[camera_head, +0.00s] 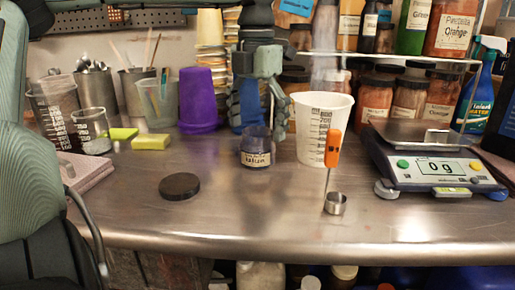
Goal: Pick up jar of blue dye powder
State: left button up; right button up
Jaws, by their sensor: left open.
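A small clear jar (257,149) with dark blue contents and a pale label stands upright near the middle of the steel counter; I take it for the jar of blue dye powder. Its label is too small to read surely. My left gripper (260,125) points down from the top, just above and behind the jar, with its fingers apart. A blue surface shows between the fingers; I cannot tell whether it is a cup standing behind. My right gripper is not in view.
A dark round lid (179,187) lies front left. A white measuring cup (312,103) and a metal scoop with orange handle (333,149) stand right of the jar. Further right is a scale (425,163); left are purple cups (202,100). The counter front (255,205) is clear.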

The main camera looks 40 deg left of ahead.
aim_at(256, 147)
pick_arm(q)
notch_tip(256, 147, down, 5)
jog(key=shift+s+d+r, duration=0.1)
jog(key=shift+r, duration=0.05)
jog(key=c, duration=1.3)
jog(key=shift+c, duration=0.2)
